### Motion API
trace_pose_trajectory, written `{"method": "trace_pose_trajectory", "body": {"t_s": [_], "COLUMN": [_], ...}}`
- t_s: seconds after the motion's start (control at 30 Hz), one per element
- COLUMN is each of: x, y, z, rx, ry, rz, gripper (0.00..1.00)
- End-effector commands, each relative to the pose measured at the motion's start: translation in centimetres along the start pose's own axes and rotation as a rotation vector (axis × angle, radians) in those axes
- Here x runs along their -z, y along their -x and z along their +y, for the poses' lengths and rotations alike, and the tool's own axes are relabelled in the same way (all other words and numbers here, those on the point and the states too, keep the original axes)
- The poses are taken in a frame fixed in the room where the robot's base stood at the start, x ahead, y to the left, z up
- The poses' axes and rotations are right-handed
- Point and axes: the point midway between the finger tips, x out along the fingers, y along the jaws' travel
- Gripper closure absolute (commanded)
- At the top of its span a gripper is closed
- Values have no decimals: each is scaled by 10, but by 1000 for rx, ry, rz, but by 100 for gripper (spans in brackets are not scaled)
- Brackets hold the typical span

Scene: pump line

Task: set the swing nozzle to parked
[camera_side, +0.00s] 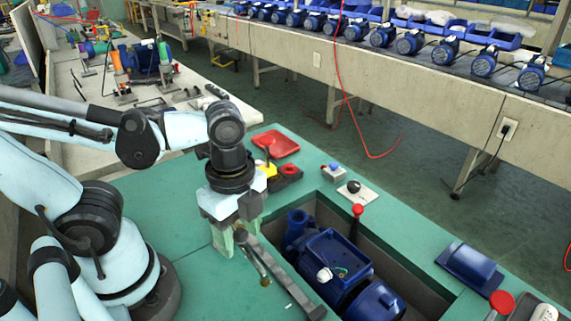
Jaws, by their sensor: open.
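The swing nozzle appears to be the long dark grey bar (283,277) on the green bench, running from under my gripper toward the lower right, along the left edge of the recess. A thin brass-coloured rod (260,266) shows beside the bar. My gripper (236,243) points down over the bar's upper left end, its pale fingers spread and open. The fingers are very close to that end; I cannot tell whether they touch it. No parked mark can be made out.
A blue pump (340,272) sits in the recess right of the bar. A red-knobbed lever (357,211) stands at the recess's far edge. A red tray (276,144) and small switches lie behind my gripper. A blue part (469,265) is at right. The green bench (165,205) is clear at left.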

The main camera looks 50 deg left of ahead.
Motion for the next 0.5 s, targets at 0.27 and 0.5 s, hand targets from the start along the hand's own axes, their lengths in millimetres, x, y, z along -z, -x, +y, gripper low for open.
{"method": "trace_pose_trajectory", "body": {"t_s": [0.27, 0.5], "x": [0, 0], "y": [8, 36], "z": [0, 0], "rx": [1, 1], "ry": [0, 0], "rz": [1, 1], "gripper": [46, 46]}}
